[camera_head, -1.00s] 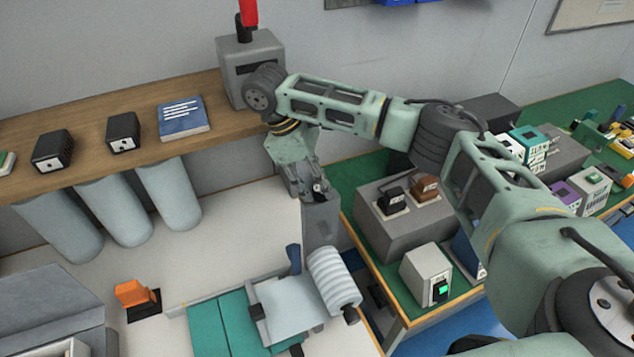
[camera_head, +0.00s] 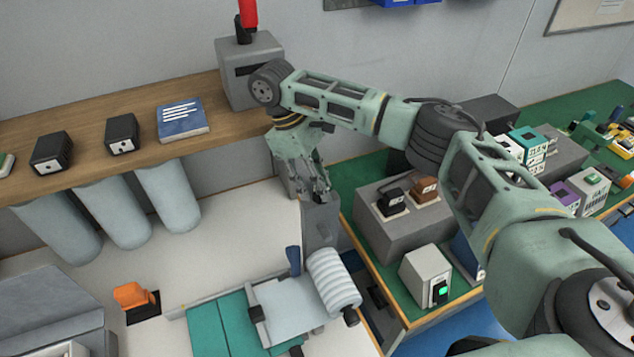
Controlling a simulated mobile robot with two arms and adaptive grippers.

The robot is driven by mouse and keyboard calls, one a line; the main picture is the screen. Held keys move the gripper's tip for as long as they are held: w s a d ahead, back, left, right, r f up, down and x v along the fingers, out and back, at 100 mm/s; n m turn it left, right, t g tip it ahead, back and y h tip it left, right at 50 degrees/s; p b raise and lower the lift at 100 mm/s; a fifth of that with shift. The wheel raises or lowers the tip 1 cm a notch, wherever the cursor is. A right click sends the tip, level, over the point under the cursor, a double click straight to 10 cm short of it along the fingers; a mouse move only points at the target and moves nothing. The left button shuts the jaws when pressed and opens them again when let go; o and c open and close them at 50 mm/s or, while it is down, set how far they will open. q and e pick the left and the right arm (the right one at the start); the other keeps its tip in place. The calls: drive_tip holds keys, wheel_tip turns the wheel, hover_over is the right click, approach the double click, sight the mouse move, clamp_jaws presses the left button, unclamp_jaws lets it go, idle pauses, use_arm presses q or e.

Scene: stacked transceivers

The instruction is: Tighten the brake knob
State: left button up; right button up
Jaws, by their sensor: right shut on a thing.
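My right gripper (camera_head: 319,187) is low over the top of an upright grey post (camera_head: 321,222) in the middle of the picture. Its fingers are shut at the post's top, on what appears to be the brake knob. The knob is mostly hidden by the fingers, so its shape and how tight it sits cannot be told. Below the post are a pale ribbed roll (camera_head: 334,281) with a dark end knob (camera_head: 351,317) and a dark blue upright handle (camera_head: 293,260). My left gripper is not in view.
A wooden shelf (camera_head: 85,160) with black boxes and a blue book (camera_head: 183,118) runs behind on the left. A green table (camera_head: 352,180) with grey blocks and a white box with a green button (camera_head: 427,276) stands right of the post. An orange switch (camera_head: 133,295) is at lower left.

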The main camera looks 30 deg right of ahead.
drive_tip(key=o, duration=0.9)
drive_tip(key=shift+w+d+r, duration=0.25)
drive_tip(key=shift+r, duration=0.1)
drive_tip(key=shift+o, duration=0.5)
drive_tip(key=shift+d+f, duration=0.1)
drive_tip(key=shift+f, duration=0.1)
drive_tip(key=shift+s, duration=0.1)
drive_tip(key=v, duration=0.7)
drive_tip(key=shift+r, duration=0.3)
